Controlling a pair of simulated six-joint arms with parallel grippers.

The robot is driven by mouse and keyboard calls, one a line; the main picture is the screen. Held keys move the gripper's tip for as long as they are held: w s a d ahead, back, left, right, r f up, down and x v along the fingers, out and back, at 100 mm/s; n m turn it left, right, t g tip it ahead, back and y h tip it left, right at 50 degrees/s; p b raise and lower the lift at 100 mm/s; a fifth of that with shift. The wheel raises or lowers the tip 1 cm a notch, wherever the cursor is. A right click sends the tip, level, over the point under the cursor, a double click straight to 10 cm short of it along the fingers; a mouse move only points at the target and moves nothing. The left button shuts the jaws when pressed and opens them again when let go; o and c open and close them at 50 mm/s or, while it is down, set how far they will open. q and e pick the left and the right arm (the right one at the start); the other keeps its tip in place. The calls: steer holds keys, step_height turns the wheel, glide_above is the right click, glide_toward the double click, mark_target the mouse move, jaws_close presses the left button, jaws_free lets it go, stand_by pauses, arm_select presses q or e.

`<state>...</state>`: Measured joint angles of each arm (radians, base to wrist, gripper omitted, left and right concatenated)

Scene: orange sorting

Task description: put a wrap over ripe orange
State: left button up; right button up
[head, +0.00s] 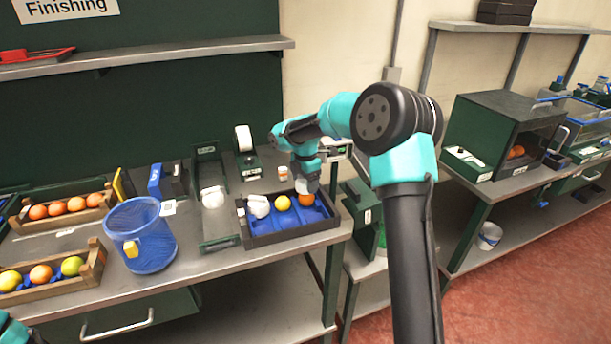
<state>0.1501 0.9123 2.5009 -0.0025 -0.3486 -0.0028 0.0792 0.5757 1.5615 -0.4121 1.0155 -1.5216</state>
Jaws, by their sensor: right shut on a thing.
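A dark tray (290,236) with a blue inside stands near the right end of the bench. In it sit a white wrapped fruit (258,206) at left, a yellow-orange fruit (283,203) in the middle and a deep orange fruit (306,199) at right. My right gripper (305,182) points down just above the deep orange fruit, shut on a small white wrap (302,186). The wrap is at the top of the fruit; its exact contact is too small to tell. My left gripper is outside the view; only a bit of that arm shows at the lower left corner.
A green stand (219,243) holding a white bundle (212,197) is left of the tray. A blue mesh basket (150,258) and wooden crates with several oranges (92,272) stand further left.

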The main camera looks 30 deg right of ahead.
mark_target(305, 192)
steer(key=shift+f, duration=2.05)
steer(key=shift+s+f, duration=0.1)
steer(key=shift+f, duration=0.05)
steer(key=o, duration=0.9)
steer(key=shift+r, duration=4.15)
